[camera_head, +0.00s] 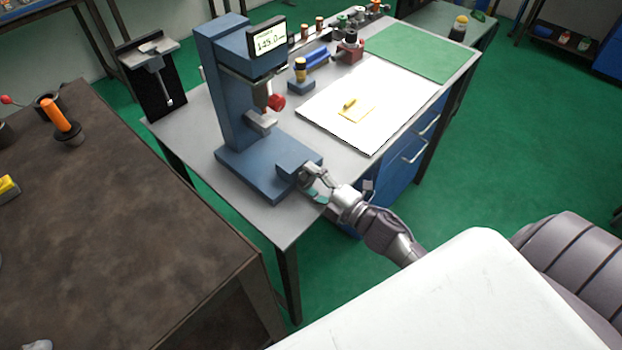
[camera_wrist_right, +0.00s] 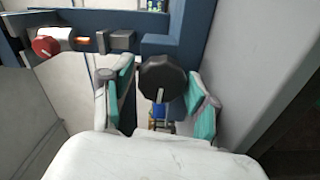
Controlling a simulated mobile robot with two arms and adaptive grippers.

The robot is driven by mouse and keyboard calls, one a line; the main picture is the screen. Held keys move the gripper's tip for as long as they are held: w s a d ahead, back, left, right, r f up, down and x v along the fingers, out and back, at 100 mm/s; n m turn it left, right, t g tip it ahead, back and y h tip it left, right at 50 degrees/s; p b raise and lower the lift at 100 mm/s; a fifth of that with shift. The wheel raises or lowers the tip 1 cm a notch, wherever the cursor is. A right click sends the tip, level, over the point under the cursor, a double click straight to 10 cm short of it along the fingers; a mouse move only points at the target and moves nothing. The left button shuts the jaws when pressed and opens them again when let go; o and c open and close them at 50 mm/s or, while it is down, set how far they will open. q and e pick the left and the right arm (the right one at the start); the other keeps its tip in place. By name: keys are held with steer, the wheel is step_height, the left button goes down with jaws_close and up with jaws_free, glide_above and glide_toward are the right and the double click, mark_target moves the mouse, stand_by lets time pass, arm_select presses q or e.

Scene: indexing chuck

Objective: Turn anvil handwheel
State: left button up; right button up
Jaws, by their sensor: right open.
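The blue bench instrument (camera_head: 232,95) stands on the grey table, with a lit display (camera_head: 268,40) reading about 145.0. In the right wrist view, the dark faceted handwheel (camera_wrist_right: 163,79) sits at the end of the instrument's blue block. My right gripper (camera_wrist_right: 160,98) is open, with one teal-padded finger on each side of the handwheel; a gap shows at the right, and contact at the left is unclear. In the head view my right gripper (camera_head: 314,184) is at the block's front end and mostly hides the handwheel.
A red knob (camera_head: 276,102) is on the instrument above the grey anvil (camera_head: 261,122). A white sheet (camera_head: 375,105) with a yellow piece and a green mat (camera_head: 425,50) lie to the right. A brown table (camera_head: 110,230) stands at left.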

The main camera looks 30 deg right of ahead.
steer(key=shift+s+f, duration=0.15)
steer(key=shift+f, duration=0.25)
